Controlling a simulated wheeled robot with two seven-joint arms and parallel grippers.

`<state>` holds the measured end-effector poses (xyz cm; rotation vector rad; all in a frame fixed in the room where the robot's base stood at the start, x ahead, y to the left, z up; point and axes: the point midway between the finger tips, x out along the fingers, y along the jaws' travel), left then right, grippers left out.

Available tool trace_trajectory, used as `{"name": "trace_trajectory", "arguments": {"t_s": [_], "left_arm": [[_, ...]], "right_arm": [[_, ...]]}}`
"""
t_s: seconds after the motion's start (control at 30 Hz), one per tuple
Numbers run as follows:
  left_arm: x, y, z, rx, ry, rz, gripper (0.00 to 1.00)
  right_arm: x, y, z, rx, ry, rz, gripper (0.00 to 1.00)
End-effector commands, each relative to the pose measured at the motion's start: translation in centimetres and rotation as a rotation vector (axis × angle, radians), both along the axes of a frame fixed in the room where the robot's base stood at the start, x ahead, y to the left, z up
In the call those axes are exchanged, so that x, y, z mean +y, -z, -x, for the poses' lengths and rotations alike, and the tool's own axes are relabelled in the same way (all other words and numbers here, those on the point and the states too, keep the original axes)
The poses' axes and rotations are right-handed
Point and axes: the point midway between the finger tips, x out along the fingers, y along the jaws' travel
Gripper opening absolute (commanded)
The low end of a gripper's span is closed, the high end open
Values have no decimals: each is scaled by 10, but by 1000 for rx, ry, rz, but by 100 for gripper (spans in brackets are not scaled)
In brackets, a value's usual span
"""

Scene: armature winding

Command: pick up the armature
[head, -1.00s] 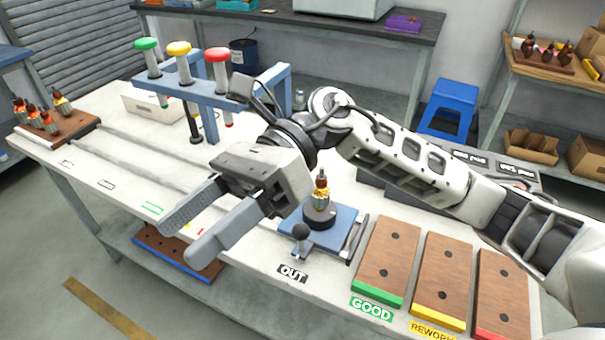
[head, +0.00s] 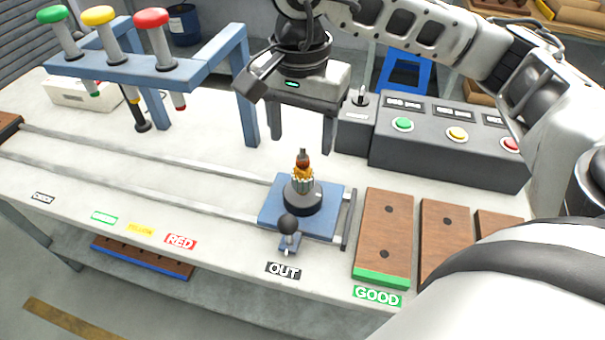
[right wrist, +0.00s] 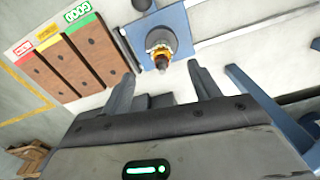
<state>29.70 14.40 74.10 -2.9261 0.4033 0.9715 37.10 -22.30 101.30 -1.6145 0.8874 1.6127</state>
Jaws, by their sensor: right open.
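My right gripper (head: 301,146) is open and empty, fingers pointing down, above and behind the armature in the head view. In the right wrist view the armature (right wrist: 161,55) shows beyond the fingertips, between the lines of the two fingers of the right gripper (right wrist: 158,72), apart from both. My left gripper is not in view.
A blue frame (head: 150,69) with green, yellow and red knobs stands at left. A black-knobbed lever (head: 288,226) is in front of the plate. Wooden trays, one labelled GOOD (head: 384,235), and a button box (head: 455,145) are at right.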

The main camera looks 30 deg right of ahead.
Motion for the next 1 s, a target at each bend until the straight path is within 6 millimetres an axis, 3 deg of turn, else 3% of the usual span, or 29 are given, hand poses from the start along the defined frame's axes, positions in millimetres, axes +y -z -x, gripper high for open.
{"name": "trace_trajectory", "arguments": {"t_s": [0.33, 0.6, 0.87, 0.9, 1.0], "left_arm": [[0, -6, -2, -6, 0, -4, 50], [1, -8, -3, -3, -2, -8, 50], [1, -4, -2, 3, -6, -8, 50], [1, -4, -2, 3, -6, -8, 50], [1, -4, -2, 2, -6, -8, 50]], "right_arm": [[-3, 30, -1, 3, 2, -1, 61], [-8, 67, -5, 2, 2, -1, 61], [-7, 72, -5, 0, 1, -2, 61], [-7, 72, -5, 0, 1, -2, 59], [-7, 72, -5, 0, 1, -2, 31]]}}
